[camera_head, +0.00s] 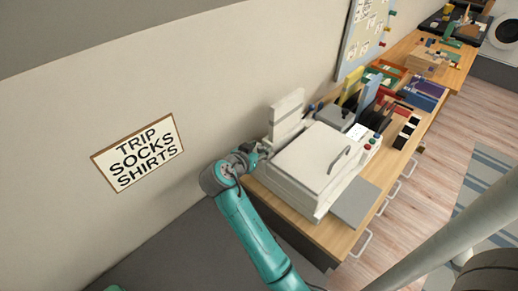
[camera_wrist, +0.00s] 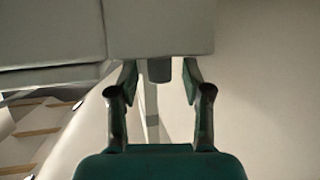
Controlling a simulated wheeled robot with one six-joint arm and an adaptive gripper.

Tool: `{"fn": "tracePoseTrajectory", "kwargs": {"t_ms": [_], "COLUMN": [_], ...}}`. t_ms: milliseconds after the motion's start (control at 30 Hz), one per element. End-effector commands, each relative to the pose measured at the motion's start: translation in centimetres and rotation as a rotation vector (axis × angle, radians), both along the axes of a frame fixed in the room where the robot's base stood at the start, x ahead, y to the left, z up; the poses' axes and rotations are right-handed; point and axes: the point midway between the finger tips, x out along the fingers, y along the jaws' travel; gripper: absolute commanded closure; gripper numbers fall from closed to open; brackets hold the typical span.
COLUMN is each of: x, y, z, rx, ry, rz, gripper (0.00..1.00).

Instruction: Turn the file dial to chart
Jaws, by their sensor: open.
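A white and grey printer-like machine (camera_head: 312,157) stands on the wooden desk in the head view. My gripper (camera_head: 263,148) is at its left side, by the wall. In the wrist view the grey underside or side of a body (camera_wrist: 160,25) fills the top. A short dark grey knob (camera_wrist: 160,70), which may be the file dial, sticks out from it. My gripper (camera_wrist: 160,80) is open, with one finger on each side of the knob. Contact cannot be made out. No dial markings are readable, and the dial is hidden in the head view.
The wall (camera_head: 90,110) with a sign reading "TRIP SOCKS SHIRTS" (camera_head: 138,153) is close to my arm. Open floor (camera_head: 440,170) lies to the right.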

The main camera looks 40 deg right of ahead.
Motion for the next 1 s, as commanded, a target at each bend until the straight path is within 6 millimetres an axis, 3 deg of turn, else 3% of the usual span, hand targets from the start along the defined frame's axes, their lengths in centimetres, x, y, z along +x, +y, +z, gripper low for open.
{"fn": "tracePoseTrajectory", "kwargs": {"t_ms": [33, 233, 467, 1000], "x": [0.0, -0.01, 0.12, 0.5], "y": [0.01, 0.02, 0.04, 0.06], "z": [0.0, 0.0, -0.01, -0.05], "rx": [0.0, 0.0, 0.001, 0.001], "ry": [0.0, 0.0, 0.001, 0.001], "rz": [0.0, 0.0, -0.019, -0.391], "gripper": [0.51, 1.0, 1.0, 1.0]}}
